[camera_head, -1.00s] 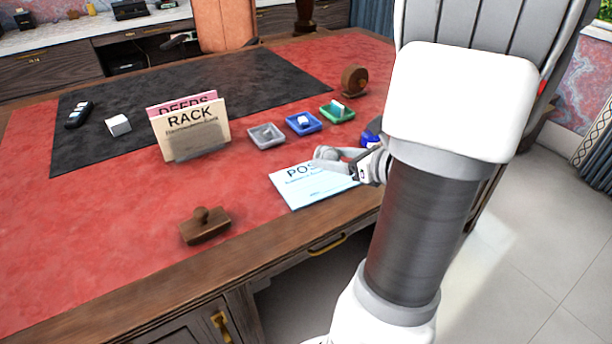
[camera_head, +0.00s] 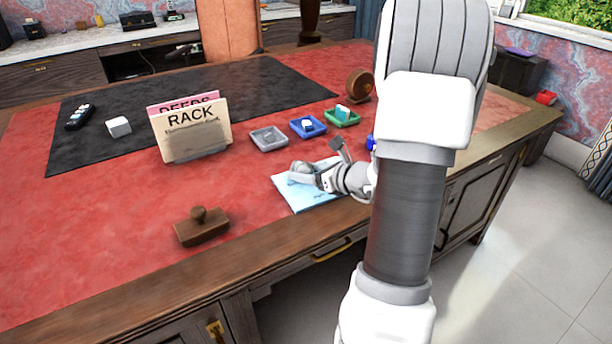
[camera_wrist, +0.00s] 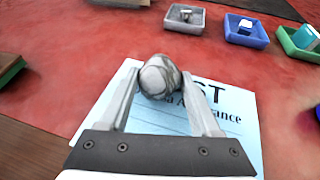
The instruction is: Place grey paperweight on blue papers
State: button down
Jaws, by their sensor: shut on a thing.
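The grey paperweight (camera_wrist: 160,76) is a rounded, marbled stone held between the two fingertips of my gripper (camera_wrist: 158,84) in the wrist view. My gripper (camera_head: 304,171) is shut on it over the light blue papers (camera_head: 308,198), which lie flat on the red leather near the desk's front edge. In the wrist view the papers (camera_wrist: 236,122) show printed text, partly covered by the stone and fingers. I cannot tell whether the stone touches the papers.
Behind the papers sit a grey tray (camera_head: 268,139), a blue tray (camera_head: 307,127) and a green tray (camera_head: 342,117). A card rack (camera_head: 193,133) stands to the left. A wooden stamp (camera_head: 201,227) lies front left. Red leather between them is clear.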

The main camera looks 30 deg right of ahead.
jog(key=shift+f, duration=0.2)
jog(key=shift+c, duration=0.5)
grip_release()
jog(key=shift+r, duration=0.1)
jog(key=shift+r, duration=0.3)
jog(key=p+v, duration=0.3)
jog(key=v, duration=0.9)
jog(key=shift+a+f+p, duration=0.1)
jog(key=shift+f+p, duration=0.1)
jog(key=shift+p, duration=0.1)
